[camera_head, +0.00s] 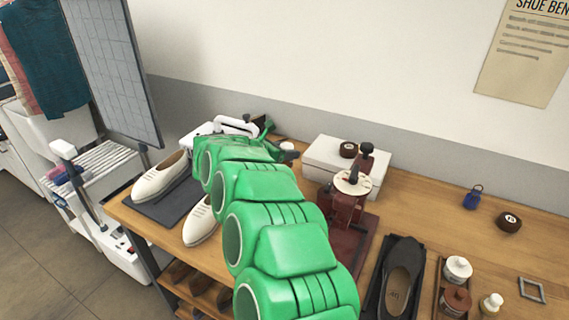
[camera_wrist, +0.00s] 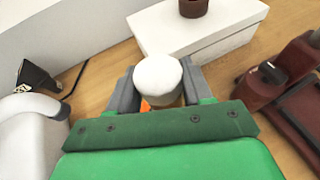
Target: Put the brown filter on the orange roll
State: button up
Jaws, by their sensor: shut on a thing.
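My gripper (camera_wrist: 160,98) is shut on a short round thing with a white top and a brownish side, which appears to be the brown filter (camera_wrist: 158,76). A small orange patch, perhaps the orange roll (camera_wrist: 150,104), shows low between the fingers in the wrist view. Most of it is hidden, and I cannot tell whether the filter touches it.
A white box (camera_head: 321,158) with a dark brown round piece (camera_head: 348,149) on top stands close by. A dark red machine (camera_head: 347,204) is to its right. A white machine (camera_wrist: 32,135) lies left of my gripper. Pale shoes (camera_head: 161,175) sit at the bench's left.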

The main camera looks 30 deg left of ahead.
aim_at(284, 163)
jog(key=shift+w+a+f, duration=0.3)
jog(key=shift+w+f, duration=0.15)
jog(key=shift+f, duration=0.2)
jog(key=shift+w+a+f, duration=0.35)
jog(key=shift+w+f, duration=0.05)
jog(key=shift+f, duration=0.2)
jog(key=shift+w+a+f, duration=0.3)
jog(key=shift+w+f, duration=0.15)
jog(key=shift+f, duration=0.2)
jog(key=shift+w+a+f, duration=0.2)
jog(key=shift+w+f, duration=0.05)
jog(key=shift+f, duration=1.6)
jog(key=shift+f, duration=0.1)
jog(key=o, duration=1.1)
jog(key=shift+c, duration=0.2)
